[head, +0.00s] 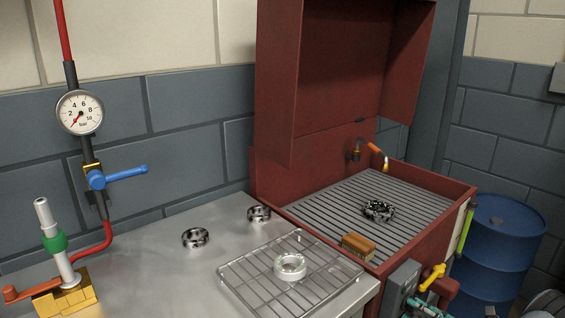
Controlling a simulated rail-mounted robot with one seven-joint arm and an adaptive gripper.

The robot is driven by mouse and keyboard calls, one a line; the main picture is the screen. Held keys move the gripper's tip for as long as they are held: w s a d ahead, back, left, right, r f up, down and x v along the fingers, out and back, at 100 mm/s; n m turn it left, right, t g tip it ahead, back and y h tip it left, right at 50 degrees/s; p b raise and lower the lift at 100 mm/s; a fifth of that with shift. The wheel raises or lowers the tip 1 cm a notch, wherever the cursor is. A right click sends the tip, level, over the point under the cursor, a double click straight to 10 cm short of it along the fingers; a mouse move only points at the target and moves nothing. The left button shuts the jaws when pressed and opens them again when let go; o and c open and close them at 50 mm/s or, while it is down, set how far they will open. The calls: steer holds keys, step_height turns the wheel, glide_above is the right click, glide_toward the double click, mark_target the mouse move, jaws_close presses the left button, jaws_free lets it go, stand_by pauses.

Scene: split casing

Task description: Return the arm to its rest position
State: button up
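My arm and my gripper do not show in the head view, so I cannot see their pose or whether the gripper holds anything. Two metal rings, the left ring (196,237) and the right ring (259,214), lie on the grey metal bench top (150,270). A paler, whitish ring (290,266) lies on the wire rack (247,286) at the bench's right side. A dark metal ring-like part (379,210) lies on the slatted floor of the red washing cabinet (310,228).
The cabinet's red lid (345,70) stands open. A brush (357,246) lies near its front left. A press-like tool (60,250) stands at the bench's left, near a blue-handled valve (115,176) and pressure gauge (80,112). A blue drum (500,245) stands right of the cabinet.

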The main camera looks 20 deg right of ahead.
steer(key=s+d+m, duration=0.3)
steer(key=s+m, duration=0.6)
steer(key=m, duration=0.2)
steer(key=shift+r+p, duration=0.2)
steer(key=shift+p, duration=0.25)
